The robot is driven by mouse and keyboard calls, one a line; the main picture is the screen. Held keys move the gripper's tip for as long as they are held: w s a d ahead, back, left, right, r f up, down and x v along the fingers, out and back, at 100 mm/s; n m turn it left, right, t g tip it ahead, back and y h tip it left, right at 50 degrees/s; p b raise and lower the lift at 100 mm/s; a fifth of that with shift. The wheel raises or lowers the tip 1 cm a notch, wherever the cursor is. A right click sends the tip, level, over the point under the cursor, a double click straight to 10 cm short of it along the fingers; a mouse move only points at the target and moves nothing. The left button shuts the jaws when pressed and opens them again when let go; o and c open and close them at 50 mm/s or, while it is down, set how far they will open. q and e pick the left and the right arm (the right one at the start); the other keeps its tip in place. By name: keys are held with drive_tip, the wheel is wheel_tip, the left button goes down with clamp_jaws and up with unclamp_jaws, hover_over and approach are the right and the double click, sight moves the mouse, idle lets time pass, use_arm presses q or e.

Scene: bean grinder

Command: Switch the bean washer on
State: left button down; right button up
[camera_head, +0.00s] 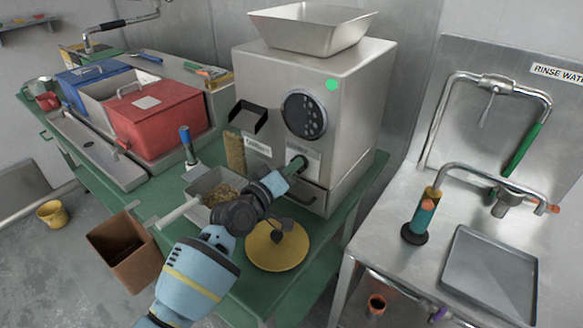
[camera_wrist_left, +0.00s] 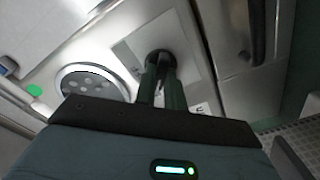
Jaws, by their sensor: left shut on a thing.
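A steel machine (camera_head: 345,70) with a hopper on top stands on the green bench; I take it as the bean washer, though its labels are too small to read. Its front has a round perforated disc (camera_head: 305,115) and a green dot (camera_head: 332,84), both also in the left wrist view. My left gripper (camera_head: 297,165) is at the lower front, shut on a dark knob (camera_wrist_left: 158,58) set on a pale label plate. The fingers partly hide the knob, so its turned position cannot be told. My right gripper is not in view.
A tray of beans (camera_head: 215,187) and a yellow round lid (camera_head: 277,246) lie near my left arm. A red box (camera_head: 160,115) stands to the left. A steel sink table (camera_head: 400,265) with taps is to the right.

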use_arm(q)
drive_tip(key=shift+f, duration=0.1)
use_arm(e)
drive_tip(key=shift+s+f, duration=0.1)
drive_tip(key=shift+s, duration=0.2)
use_arm(q)
drive_tip(key=c, duration=1.5)
unclamp_jaws()
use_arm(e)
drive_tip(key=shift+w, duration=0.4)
use_arm(q)
drive_tip(key=p+v, duration=0.1)
drive_tip(key=v, duration=0.7)
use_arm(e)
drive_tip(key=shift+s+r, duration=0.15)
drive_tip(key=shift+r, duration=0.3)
